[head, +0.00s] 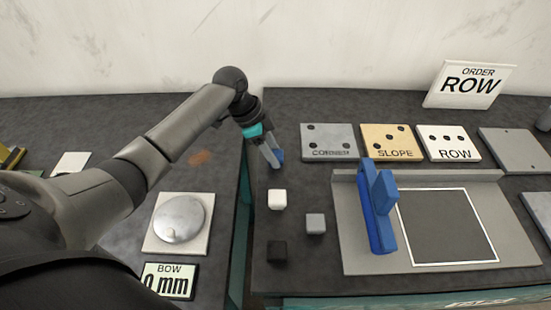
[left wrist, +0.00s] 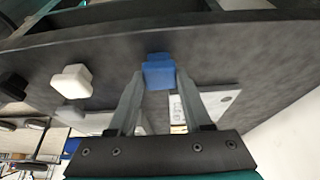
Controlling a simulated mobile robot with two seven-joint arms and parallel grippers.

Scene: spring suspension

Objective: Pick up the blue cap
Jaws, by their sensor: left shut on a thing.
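The blue cap (head: 279,156) is a small blue block near the left edge of the right-hand table. In the left wrist view the cap (left wrist: 159,73) sits between the tips of my left gripper (left wrist: 155,88), with a finger against each side. My left gripper (head: 273,159) reaches down from the left in the head view and is shut on the cap, partly hiding it. I cannot tell whether the cap touches the table. My right gripper is not in view.
White (head: 277,199), grey (head: 316,223) and black (head: 277,251) caps stand in front of the gripper. A grey tray (head: 365,262) carries a blue handled piece (head: 378,215). CORNER (head: 329,142), SLOPE (head: 391,143) and ROW (head: 448,143) plates lie behind. A gap separates the tables.

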